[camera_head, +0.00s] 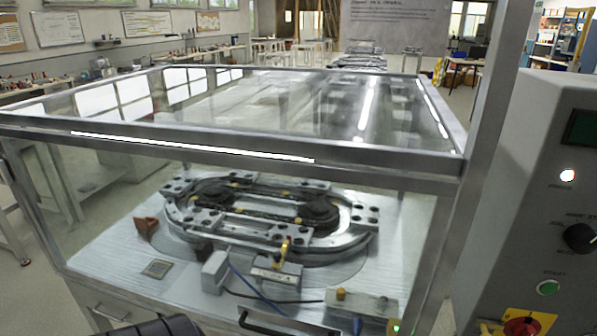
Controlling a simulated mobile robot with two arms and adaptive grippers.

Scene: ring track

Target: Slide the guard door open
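The guard door is the clear front panel (150,200) of a metal-framed glass enclosure, and it appears to cover the front. Inside stands an oval ring track (270,215) of grey metal and black parts. A dark rounded shape (160,327), seemingly part of my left gripper or arm, enters at the bottom edge, left of the handle and apart from it. Its fingertips are out of the picture. My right gripper is not in view.
A grey control box (545,150) with a knob, a green button (547,287) and a red stop button (522,325) stands close on the right. A thick metal post (490,130) rises beside it. A silver handle (110,313) is at the lower left.

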